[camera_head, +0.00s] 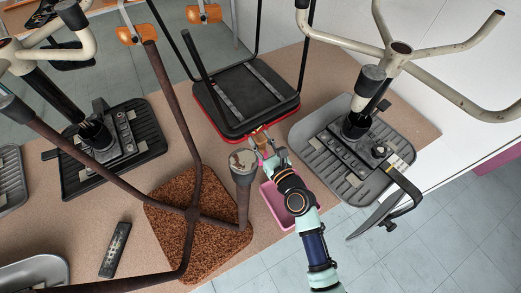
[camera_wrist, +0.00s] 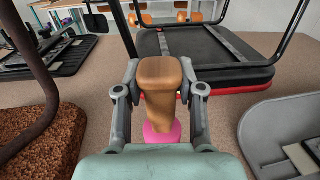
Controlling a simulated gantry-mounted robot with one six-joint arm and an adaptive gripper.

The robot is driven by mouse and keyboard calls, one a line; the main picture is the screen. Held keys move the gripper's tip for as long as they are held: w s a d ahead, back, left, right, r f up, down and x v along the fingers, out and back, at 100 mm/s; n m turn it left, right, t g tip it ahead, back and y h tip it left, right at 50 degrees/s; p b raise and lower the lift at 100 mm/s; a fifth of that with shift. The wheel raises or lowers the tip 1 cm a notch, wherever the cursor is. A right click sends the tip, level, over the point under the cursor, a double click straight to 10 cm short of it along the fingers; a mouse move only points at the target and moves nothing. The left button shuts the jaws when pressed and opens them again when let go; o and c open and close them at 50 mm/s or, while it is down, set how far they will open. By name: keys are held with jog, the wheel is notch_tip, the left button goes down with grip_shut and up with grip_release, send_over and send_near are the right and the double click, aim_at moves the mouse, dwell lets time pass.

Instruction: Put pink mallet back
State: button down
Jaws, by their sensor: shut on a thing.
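The pink mallet has a brown wooden handle (camera_wrist: 160,72) and a pink part (camera_wrist: 162,131) below it in the wrist view. My gripper (camera_wrist: 160,80) is shut on the wooden part, with one finger on each side. In the head view my gripper (camera_head: 262,143) is just in front of the black seat with the red edge, and the mallet is small and partly hidden there. A pink open tray (camera_head: 270,206) lies below my arm, partly covered by it.
Upturned chairs crowd the table: a black seat (camera_head: 245,98) behind, a grey seat (camera_head: 330,150) with pale legs to the right, and a brown cork seat (camera_head: 170,225) with rusty legs to the left. A black remote-like object (camera_head: 115,250) lies front left.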

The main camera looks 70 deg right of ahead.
aim_at(262, 151)
notch_tip(262, 151, down, 4)
jog(key=b, duration=0.2)
jog(key=shift+b, duration=0.35)
jog(key=shift+r, duration=0.15)
jog(key=c, duration=0.7)
grip_release()
jog(key=shift+f, duration=0.2)
